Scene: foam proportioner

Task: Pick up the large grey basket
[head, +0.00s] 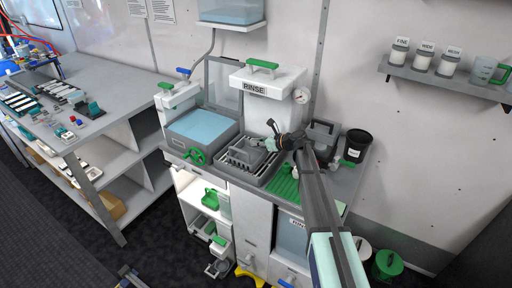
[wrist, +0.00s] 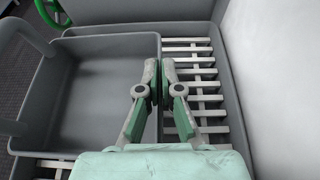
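The large grey basket (head: 247,152) sits on a slatted rack in the counter below the RINSE unit. In the wrist view the basket (wrist: 100,95) fills the left half, open-topped and empty inside, with a looped handle (wrist: 18,45) on its left. My gripper (head: 271,144) is at the basket's right side in the head view. In the wrist view my gripper (wrist: 159,82) has its fingers close together, one on each side of the basket's right wall, closed on it. The wall between the pads is mostly hidden by the fingers.
The rack (wrist: 205,95) lies in a grey-walled tray. A blue-topped basin (head: 203,127) with a green handwheel (head: 196,156) is to the left. A green ribbed mat (head: 285,186), a dark grey handled box (head: 323,131) and a black bucket (head: 356,145) are to the right.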

